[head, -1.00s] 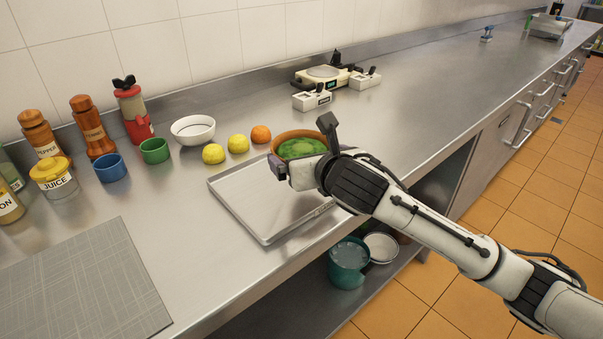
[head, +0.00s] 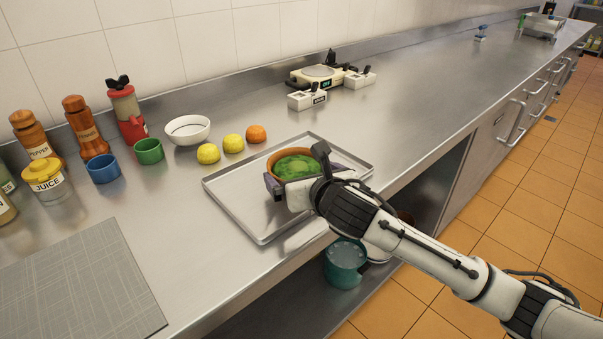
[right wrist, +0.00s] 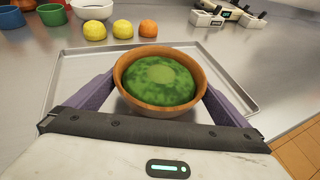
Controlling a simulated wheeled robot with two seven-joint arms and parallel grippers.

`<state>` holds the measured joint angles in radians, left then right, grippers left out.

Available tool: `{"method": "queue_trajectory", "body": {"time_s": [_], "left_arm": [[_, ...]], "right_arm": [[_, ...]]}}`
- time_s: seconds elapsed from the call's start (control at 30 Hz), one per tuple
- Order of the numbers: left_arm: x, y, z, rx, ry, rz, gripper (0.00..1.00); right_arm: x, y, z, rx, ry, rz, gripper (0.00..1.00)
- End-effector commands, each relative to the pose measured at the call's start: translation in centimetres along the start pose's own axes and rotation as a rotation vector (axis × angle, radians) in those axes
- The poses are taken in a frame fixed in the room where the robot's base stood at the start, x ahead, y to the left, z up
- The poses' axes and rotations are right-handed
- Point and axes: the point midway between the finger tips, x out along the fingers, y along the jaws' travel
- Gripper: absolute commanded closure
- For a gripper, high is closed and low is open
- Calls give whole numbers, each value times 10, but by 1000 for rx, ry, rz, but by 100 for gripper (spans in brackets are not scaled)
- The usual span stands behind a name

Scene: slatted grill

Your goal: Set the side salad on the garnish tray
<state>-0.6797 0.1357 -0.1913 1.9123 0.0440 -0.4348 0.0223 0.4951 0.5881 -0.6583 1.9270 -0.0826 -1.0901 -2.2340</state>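The side salad (head: 296,167) is a brown bowl heaped with green. It also shows in the right wrist view (right wrist: 160,82), upright between the two purple fingers. My right gripper (head: 293,175) is closed around the bowl's sides. The garnish tray (head: 232,208) is a flat silver tray with a raised rim on the counter. In the right wrist view the tray (right wrist: 75,75) spreads behind and beside the bowl. The bowl is over the tray; its underside is hidden, so I cannot tell whether it touches. My left gripper is not in view.
Two yellow fruits (head: 208,153) and an orange one (head: 256,134) lie behind the tray, near a white bowl (head: 188,129). Cups and bottles stand at left, beyond a grey board (head: 75,285). A scale (head: 318,76) stands at the back. The counter's front edge is close to the tray.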

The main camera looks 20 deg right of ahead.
Motion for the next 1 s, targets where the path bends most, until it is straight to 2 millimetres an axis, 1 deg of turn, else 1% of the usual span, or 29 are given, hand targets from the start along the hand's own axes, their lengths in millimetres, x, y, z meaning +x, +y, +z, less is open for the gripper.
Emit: {"method": "queue_trajectory", "body": {"time_s": [0.07,0.17,0.27,0.5,0.6,0.7,0.83,1.0], "left_arm": [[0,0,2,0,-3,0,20],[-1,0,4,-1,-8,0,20],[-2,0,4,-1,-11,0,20],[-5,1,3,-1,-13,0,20],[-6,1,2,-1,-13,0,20],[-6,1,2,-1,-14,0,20],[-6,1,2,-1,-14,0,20],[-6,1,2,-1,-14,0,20]], "right_arm": [[-1,0,2,0,-1,1,0],[-10,0,2,-1,-1,0,0],[-26,0,3,-2,-2,1,0],[-78,0,2,-2,-1,1,0],[-96,0,2,-2,-2,2,0],[-109,0,2,-1,-1,1,0],[-119,0,2,0,-1,0,0],[-121,0,2,1,0,0,0]]}}
